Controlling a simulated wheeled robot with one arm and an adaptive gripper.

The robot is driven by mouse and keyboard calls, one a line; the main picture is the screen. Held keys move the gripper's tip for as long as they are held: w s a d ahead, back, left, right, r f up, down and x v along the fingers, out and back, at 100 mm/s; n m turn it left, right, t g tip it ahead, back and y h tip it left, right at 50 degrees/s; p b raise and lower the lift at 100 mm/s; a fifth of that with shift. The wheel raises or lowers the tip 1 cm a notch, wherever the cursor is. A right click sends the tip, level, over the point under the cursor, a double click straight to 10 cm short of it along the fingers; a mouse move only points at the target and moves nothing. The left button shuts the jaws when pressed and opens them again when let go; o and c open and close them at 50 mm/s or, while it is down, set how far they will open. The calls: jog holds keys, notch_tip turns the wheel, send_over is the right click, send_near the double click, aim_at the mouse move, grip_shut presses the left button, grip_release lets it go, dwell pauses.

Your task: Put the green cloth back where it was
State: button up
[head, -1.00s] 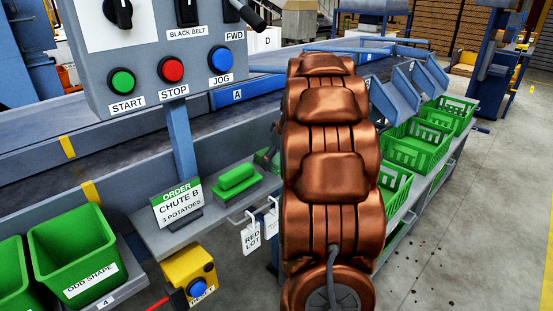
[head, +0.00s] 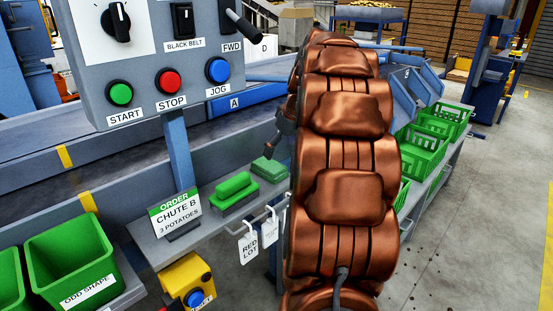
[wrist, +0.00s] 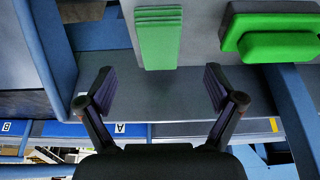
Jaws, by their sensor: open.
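The green cloth (head: 270,169) is folded into a flat layered pad and lies on the grey shelf, just behind the green brush-like block (head: 235,190). In the wrist view the cloth (wrist: 158,38) lies ahead of my gripper (wrist: 158,82), roughly centred between the two fingers. The fingers are spread wide with nothing between them, and the cloth appears apart from them. The green block (wrist: 272,35) is to the right there. In the head view my arm hides most of the gripper.
The grey shelf (head: 207,222) also holds the CHUTE B order sign (head: 175,215). Tags (head: 249,248) hang from hooks on its front edge. The control panel (head: 165,95) stands above on a blue post (head: 179,150). Green crates (head: 422,150) stand to the right.

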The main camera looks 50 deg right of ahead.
jog(key=shift+v, duration=1.85)
